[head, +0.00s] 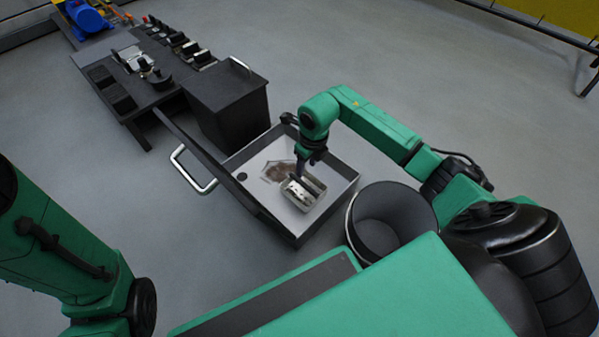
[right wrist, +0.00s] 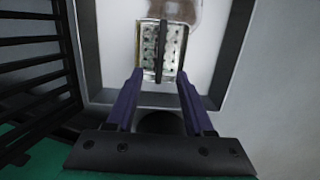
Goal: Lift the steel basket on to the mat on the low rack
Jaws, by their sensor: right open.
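The steel basket (head: 306,196) is a small open metal box inside a pale, dark-rimmed basin. In the right wrist view the basket (right wrist: 173,50) has a perforated floor, with a dark bar running over its middle. My right gripper (head: 300,178) points down over the basket. In the right wrist view its two fingers (right wrist: 159,76) are spread apart, either side of the bar's line, with nothing held between them. I cannot tell whether they touch the basket. My left arm shows at the left, but its gripper is out of view. I cannot make out the mat or low rack.
The basin (head: 335,197) has raised walls and a brown stain on its floor. A panel with a metal handle (head: 193,170) stands along its left side. A grey bucket (head: 385,215) is close at the right. A black bench (head: 140,85) stands behind. Dark slats (right wrist: 30,60) show beside the basin.

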